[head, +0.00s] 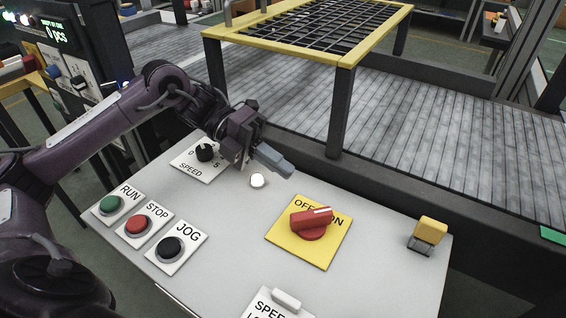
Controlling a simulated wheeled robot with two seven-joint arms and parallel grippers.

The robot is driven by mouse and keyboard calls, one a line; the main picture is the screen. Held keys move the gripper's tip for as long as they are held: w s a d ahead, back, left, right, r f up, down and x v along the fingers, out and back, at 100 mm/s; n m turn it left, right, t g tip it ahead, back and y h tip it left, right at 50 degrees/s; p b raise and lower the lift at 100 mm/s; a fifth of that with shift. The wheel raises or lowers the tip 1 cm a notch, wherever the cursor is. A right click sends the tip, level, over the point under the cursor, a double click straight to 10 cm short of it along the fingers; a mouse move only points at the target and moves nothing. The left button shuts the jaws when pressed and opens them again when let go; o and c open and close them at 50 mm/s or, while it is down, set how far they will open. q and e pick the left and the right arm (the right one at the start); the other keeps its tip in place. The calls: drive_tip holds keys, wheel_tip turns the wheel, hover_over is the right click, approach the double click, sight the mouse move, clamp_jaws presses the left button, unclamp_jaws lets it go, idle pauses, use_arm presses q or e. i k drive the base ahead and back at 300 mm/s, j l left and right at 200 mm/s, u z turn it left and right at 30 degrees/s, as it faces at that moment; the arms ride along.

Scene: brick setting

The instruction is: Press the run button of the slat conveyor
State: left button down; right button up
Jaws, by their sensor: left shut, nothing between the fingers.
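The run button (110,204) is a green round button on a white plate marked RUN, at the left of the light grey control panel (215,253). Beside it are the red stop button (136,224) and the black jog button (170,248). The slat conveyor (440,125) runs behind the panel with grey slats. My left gripper (283,166) is shut and empty, over the panel's back edge near the speed knob, well to the right of the run button and apart from it. My right gripper is not in view.
A black speed knob (206,151), a small white round piece (257,181), a red OFF/ON rotary switch (311,221) and a yellow-topped switch (429,231) stand up from the panel. A yellow-framed mesh guard (344,64) stands over the conveyor. The panel's middle is mostly clear.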

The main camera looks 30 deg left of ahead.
sight(111, 203)
drive_tip(key=k, duration=1.5)
